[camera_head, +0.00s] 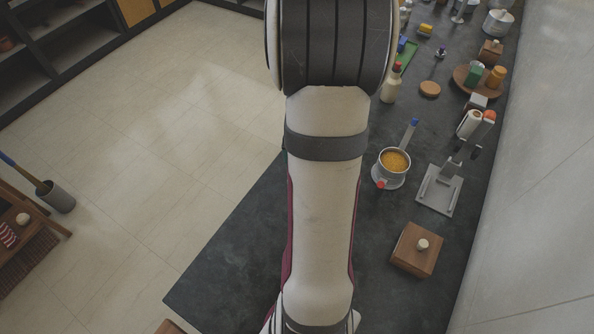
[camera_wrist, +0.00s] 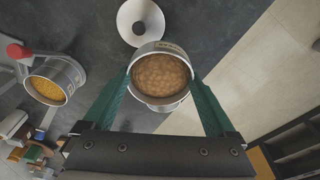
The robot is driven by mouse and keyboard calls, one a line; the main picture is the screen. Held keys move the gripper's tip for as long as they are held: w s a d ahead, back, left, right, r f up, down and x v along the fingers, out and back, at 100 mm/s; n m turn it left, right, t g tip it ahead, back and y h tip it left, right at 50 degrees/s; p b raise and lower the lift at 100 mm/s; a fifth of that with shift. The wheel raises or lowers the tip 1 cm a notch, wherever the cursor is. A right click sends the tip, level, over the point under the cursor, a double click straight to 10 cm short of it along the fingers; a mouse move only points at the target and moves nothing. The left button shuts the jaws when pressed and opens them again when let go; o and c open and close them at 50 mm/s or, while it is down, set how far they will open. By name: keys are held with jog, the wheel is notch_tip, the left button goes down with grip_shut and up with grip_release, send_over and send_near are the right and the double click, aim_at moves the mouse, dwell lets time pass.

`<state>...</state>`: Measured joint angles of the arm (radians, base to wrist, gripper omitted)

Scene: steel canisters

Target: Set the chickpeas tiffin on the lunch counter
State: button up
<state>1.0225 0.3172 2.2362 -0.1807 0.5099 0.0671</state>
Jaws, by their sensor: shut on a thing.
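A round steel tiffin (camera_wrist: 160,48) with lumpy tan-brown contents that look like chickpeas is between the green fingers of my gripper (camera_wrist: 162,82) in the wrist view. The gripper is shut on its sides, and its open top faces the camera. A label on its rim is too small to read. A dark counter (camera_wrist: 96,32) lies beyond the tiffin; I cannot tell the gap between them. In the head view my arm hides the gripper and this tiffin, and the dark counter (camera_head: 235,235) runs along the right side.
A steel container of yellow-orange food (camera_head: 396,160) stands on the counter; it also shows in the wrist view (camera_wrist: 48,88). A pale disc (camera_wrist: 140,20) lies beyond the held tiffin. A grey stand (camera_head: 439,192) and a wooden box (camera_head: 416,250) are near the right edge. Bottles and jars crowd the far end.

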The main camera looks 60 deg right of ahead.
jog(key=w+f, duration=0.1)
jog(key=w, duration=0.1)
jog(key=w+f, duration=0.1)
jog(key=w, duration=0.1)
jog(key=w+a+f, duration=0.1)
jog(key=w+f, duration=0.1)
jog(key=shift+w, duration=0.15)
jog(key=shift+w+f, duration=0.15)
jog(key=shift+f, duration=0.9)
jog(key=shift+w+f, duration=0.1)
jog(key=shift+f, duration=0.95)
jog(key=shift+f, duration=0.1)
jog(key=o, duration=1.1)
